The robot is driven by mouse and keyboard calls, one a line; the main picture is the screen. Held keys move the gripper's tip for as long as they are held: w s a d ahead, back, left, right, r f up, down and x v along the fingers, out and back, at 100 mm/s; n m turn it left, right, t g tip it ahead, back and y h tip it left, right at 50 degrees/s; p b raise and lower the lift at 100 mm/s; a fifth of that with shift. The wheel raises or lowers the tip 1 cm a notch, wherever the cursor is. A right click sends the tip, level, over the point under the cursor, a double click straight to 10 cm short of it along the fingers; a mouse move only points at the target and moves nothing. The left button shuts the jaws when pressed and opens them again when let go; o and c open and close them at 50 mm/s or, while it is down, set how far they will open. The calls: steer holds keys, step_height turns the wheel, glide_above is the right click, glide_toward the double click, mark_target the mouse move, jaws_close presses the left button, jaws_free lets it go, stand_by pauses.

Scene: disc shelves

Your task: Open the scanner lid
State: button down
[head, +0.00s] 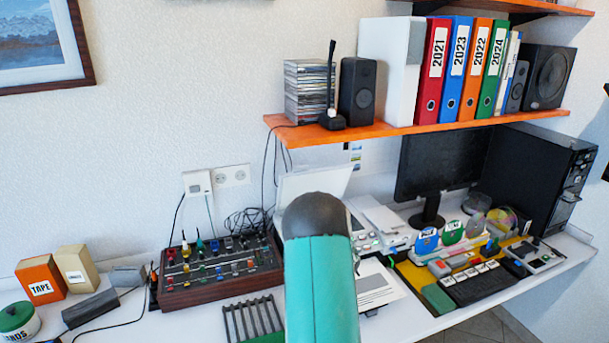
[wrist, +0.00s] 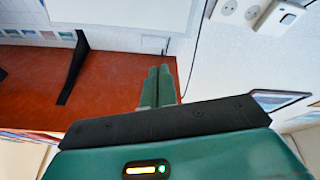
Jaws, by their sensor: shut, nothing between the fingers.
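The scanner (head: 362,238) stands on the white desk below the orange shelf, in the middle of the head view. Its buttons show on the right side, and my teal arm hides much of its body. Its white lid (head: 312,183) appears raised and tilted up against the wall side. What seems to be the same lid (wrist: 120,14) fills the top of the upside-down wrist view. My gripper (wrist: 158,84) is shut and empty, its green fingers together in front of the orange shelf's underside and apart from the lid. In the head view my gripper is hidden by my arm.
The orange shelf (head: 392,130) overhangs the scanner, and its black bracket (wrist: 74,65) shows in the wrist view. A mixer (head: 217,270) is left of the scanner; a monitor (head: 440,165) and keyboard (head: 482,284) are right. Cables hang by the wall sockets (head: 233,175).

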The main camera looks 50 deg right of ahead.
mark_target(302, 166)
steer(key=w+d+r+m, duration=0.1)
steer(key=w+d, duration=0.1)
steer(key=w, duration=0.1)
steer(key=w+d+r+m+h, duration=0.1)
steer(key=w+d+r+m, duration=0.1)
steer(key=w, duration=0.1)
steer(key=w+d+r+m, duration=0.1)
steer(key=w+d+r, duration=0.1)
steer(key=w, duration=0.2)
steer(key=shift+w+d+r+m, duration=0.1)
steer(key=shift+d+r+m, duration=0.05)
steer(key=shift+d+m, duration=0.25)
